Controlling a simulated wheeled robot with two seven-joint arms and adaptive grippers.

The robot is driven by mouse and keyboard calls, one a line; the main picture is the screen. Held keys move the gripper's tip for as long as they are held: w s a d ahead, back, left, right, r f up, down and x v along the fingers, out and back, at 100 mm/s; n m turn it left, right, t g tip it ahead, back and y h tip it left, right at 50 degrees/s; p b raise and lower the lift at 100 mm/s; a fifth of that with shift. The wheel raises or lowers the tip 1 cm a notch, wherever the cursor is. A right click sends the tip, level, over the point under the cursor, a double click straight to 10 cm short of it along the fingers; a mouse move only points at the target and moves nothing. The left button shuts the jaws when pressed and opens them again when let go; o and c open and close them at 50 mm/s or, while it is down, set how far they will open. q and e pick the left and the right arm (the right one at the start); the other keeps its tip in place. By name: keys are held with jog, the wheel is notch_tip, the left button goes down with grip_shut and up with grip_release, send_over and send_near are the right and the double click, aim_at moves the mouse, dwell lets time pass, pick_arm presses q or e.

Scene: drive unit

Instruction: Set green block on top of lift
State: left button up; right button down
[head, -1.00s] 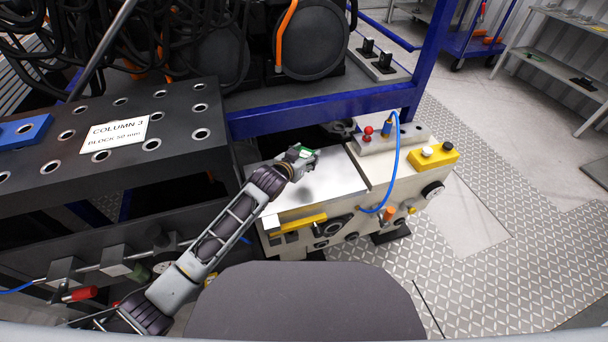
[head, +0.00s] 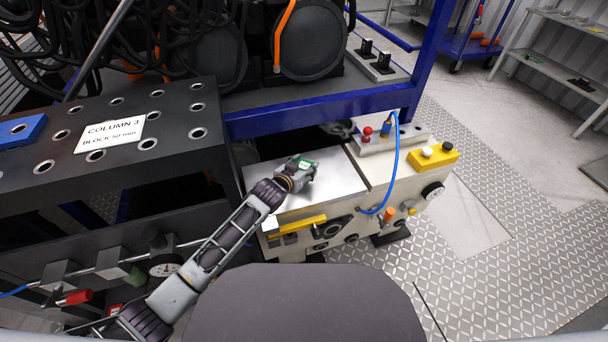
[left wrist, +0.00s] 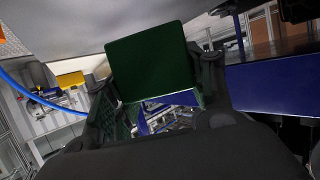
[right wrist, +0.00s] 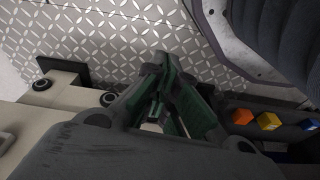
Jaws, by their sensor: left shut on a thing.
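The green block (head: 305,164) is held in my left gripper (head: 302,170), over the left part of the lift's shiny metal top plate (head: 342,180). In the left wrist view the block (left wrist: 152,62) fills the space between the two fingers, its dark green face toward the camera. I cannot tell whether the block touches the plate, since the gripper hides its underside. The lift is the cream machine beside the black perforated bench. My right gripper (right wrist: 164,75) shows only in the right wrist view. Its fingertips meet and nothing shows between them.
The black bench (head: 60,172) with a "COLUMN 3" sign (head: 110,133) stands left of the lift. A blue frame beam (head: 310,112) runs behind the plate. A blue hose (head: 394,170) and a yellow button box (head: 433,155) are on its right side.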

pick_arm(q)
jog(key=shift+f, duration=0.7)
jog(key=shift+f+b, duration=0.3)
jog(key=shift+f, duration=0.9)
pick_arm(e)
jog(key=shift+a+r, duration=0.2)
jog(key=shift+r, duration=0.7)
jog(key=shift+a+r, duration=0.2)
jog(key=shift+r, duration=0.65)
pick_arm(q)
jog(key=o, duration=1.4)
jog(key=shift+f, duration=0.2)
jog(key=shift+r, duration=0.15)
pick_arm(e)
jog(key=shift+w, duration=0.1)
